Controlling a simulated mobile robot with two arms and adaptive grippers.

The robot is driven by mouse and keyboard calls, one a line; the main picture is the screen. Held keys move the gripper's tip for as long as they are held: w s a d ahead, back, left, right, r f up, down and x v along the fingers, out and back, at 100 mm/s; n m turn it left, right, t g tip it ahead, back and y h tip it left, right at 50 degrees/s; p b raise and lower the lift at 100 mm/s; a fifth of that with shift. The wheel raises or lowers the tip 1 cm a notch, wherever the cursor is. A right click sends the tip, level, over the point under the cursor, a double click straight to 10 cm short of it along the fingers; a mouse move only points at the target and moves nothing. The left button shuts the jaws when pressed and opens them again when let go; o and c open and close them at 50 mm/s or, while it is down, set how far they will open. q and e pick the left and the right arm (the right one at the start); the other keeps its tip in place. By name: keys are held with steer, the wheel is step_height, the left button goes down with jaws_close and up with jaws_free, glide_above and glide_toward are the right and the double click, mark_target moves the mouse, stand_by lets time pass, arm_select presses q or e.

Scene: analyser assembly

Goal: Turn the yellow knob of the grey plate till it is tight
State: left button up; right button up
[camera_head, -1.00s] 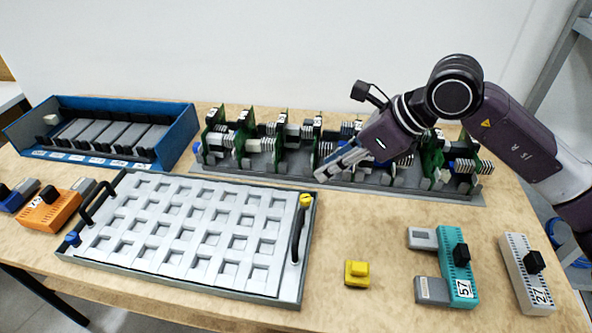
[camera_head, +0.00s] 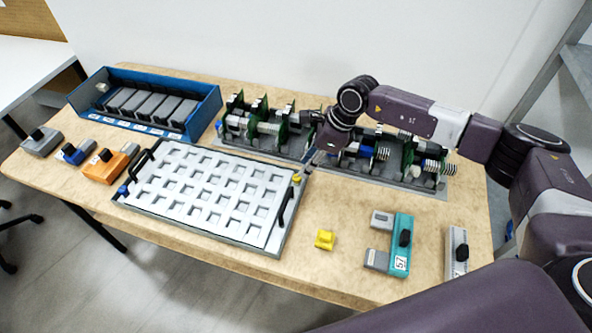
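The grey plate (camera_head: 205,187) is a flat tray-like panel with rows of square recesses, lying on the table. Its yellow knob (camera_head: 297,178) sits at the far right corner, close to a black handle. A blue knob (camera_head: 122,190) sits at the near left corner. My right gripper (camera_head: 309,161) points down, just behind and to the right of the yellow knob, and seems apart from it. Its fingers are small and partly merged with the background, so their opening is unclear. My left gripper is out of view.
A loose yellow block (camera_head: 325,240) lies in front of the plate's right end. A teal module (camera_head: 401,246) and a grey module (camera_head: 457,252) stand further right. A rack of green boards (camera_head: 390,165) is behind, a blue tray (camera_head: 205,112) back left. An orange module (camera_head: 110,167) stands left.

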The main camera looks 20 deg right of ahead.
mark_target(297, 177)
steer(key=shift+p+x, duration=0.5)
steer(key=shift+x, duration=2.2)
jaws_close()
